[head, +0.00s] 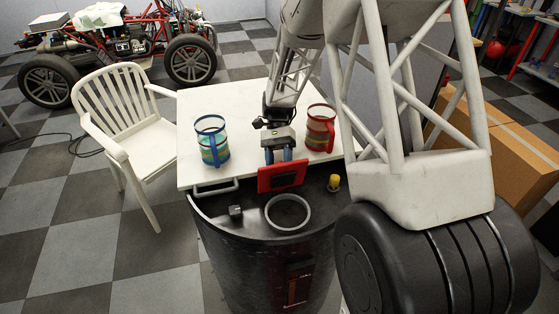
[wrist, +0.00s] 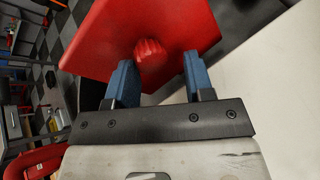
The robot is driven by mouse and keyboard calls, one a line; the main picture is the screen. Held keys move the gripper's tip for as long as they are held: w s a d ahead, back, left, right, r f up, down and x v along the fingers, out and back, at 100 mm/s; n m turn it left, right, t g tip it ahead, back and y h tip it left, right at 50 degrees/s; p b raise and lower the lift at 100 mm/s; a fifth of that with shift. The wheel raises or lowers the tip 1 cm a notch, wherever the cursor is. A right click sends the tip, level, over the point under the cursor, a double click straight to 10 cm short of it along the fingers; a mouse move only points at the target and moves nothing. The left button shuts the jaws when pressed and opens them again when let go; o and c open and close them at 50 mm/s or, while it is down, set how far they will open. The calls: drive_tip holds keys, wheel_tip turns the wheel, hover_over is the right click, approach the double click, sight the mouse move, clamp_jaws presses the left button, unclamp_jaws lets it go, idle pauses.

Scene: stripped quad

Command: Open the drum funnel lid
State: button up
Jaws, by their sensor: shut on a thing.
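The red lid (head: 270,183) is a square plate, tilted steeply up on the black drum (head: 232,262), with a dark patch on the side facing the head camera. It fills the top of the wrist view (wrist: 105,40), with a round red knob (wrist: 150,52) on its near face. My gripper (head: 279,156) is behind the lid in the head view. Its blue fingers lie either side of the knob in the wrist view (wrist: 158,60) and are shut on it; the exact contact is hard to see. A grey ring (head: 305,218) lies on the drum top in front of the lid.
A small dark block (head: 236,212) and a yellow-topped fitting (head: 334,182) sit on the drum top. A white table (head: 235,108) behind holds a blue-rimmed jug (head: 212,140) and a red jug (head: 320,127). A white chair (head: 118,110) stands left.

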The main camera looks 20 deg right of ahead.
drive_tip(key=shift+s+a+f, duration=0.15)
drive_tip(key=shift+a+f, duration=0.05)
drive_tip(key=shift+f, duration=0.15)
drive_tip(key=o, duration=1)
drive_tip(key=shift+c, duration=0.2)
drive_tip(key=shift+r, duration=0.1)
drive_tip(key=shift+v, duration=4.05)
